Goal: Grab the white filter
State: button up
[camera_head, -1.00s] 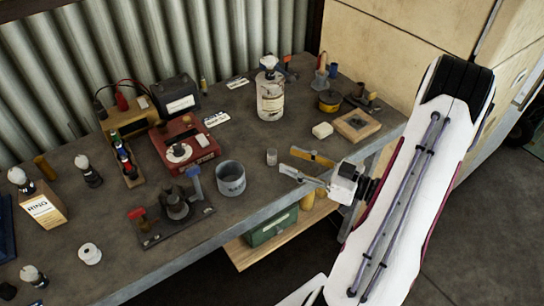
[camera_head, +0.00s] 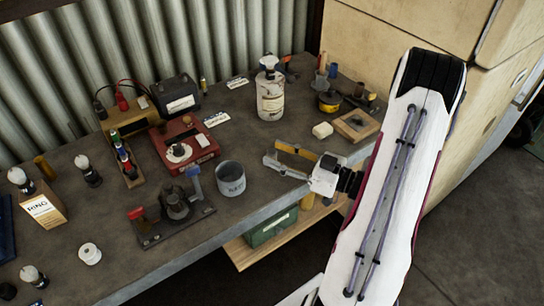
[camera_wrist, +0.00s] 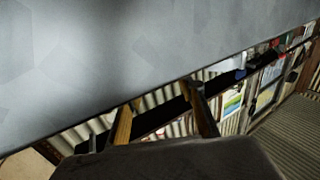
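A short white cylinder with a dark hole in its top, which looks like the white filter (camera_head: 90,253), stands on the grey workbench (camera_head: 120,225) at the lower left of the head view. My gripper (camera_head: 272,153) is open over the bench's front part, right of the grey metal cup (camera_head: 230,178), far to the right of the filter. No held object shows between its fingers. In the wrist view my gripper (camera_wrist: 165,108) shows two spread fingers below a large grey surface. The filter is not recognisable there.
A black vise-like tool (camera_head: 176,208) with a red-handled part stands between filter and cup. A bulb-shaped item (camera_head: 33,276) is left of the filter.

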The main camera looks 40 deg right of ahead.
jog(key=shift+w+a, duration=0.1)
jog(key=shift+w, duration=0.1)
dwell(0.4)
jog(key=c, duration=1)
jog(key=shift+r, duration=0.15)
jog(key=shift+r, duration=4.85)
